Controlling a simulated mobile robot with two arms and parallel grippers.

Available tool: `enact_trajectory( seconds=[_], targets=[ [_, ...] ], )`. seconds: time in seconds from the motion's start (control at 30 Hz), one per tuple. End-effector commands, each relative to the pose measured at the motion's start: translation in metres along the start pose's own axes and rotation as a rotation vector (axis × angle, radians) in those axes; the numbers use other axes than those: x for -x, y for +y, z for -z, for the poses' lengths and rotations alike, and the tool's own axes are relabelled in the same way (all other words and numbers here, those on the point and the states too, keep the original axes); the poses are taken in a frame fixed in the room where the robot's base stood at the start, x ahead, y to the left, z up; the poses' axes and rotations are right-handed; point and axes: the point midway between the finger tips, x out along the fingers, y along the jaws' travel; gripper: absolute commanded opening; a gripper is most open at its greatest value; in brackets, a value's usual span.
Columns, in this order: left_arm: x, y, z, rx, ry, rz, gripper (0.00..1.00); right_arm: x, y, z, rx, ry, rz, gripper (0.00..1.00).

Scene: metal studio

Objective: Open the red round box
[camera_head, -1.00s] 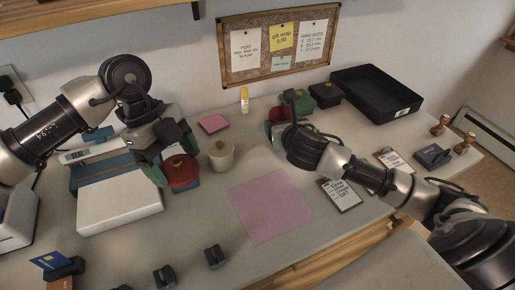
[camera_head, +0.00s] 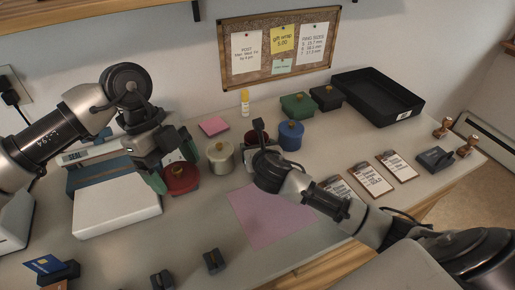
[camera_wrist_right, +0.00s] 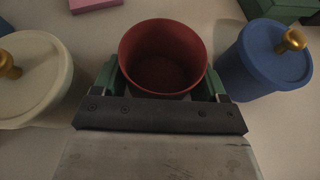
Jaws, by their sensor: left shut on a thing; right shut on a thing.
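The red round box is in two parts. Its red lid (camera_head: 181,180), with a gold knob, is between the fingers of my left gripper (camera_head: 171,168), which is shut on it beside the white box. The red body (camera_wrist_right: 163,52) stands open and empty in the right wrist view, with the fingers of my right gripper (camera_wrist_right: 160,78) shut on its two sides. In the head view only a bit of the red body (camera_head: 258,137) shows; my right wrist hides the rest and the fingertips. I cannot tell whether the body touches the table.
A white round box (camera_head: 221,160) stands between lid and body. A blue round box (camera_head: 290,137) is just right of the body. A green box (camera_head: 297,108), a black box (camera_head: 325,99) and a black tray (camera_head: 355,92) are behind. A pink sheet (camera_head: 262,222) lies in front.

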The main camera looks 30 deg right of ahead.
Motion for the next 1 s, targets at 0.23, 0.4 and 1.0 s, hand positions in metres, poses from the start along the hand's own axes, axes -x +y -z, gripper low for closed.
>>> enact_trajectory(
  seconds=[0.23, 0.4, 1.0],
  targets=[
    [0.0, 0.0, 0.0, 0.0, 0.0, 0.0, 0.52, -0.001, 0.0, 0.002, 0.0, 0.0, -0.001, 0.9],
    [0.0, 0.0, 0.0, 0.0, 0.0, 0.0, 0.52, -0.001, 0.0, 0.002, 0.0, 0.0, 0.0, 0.99],
    [0.011, 0.0, 0.004, 0.0, 0.0, 0.0, 0.52, 0.072, 0.0, -0.001, 0.002, 0.0, -0.003, 0.99]
  ],
)
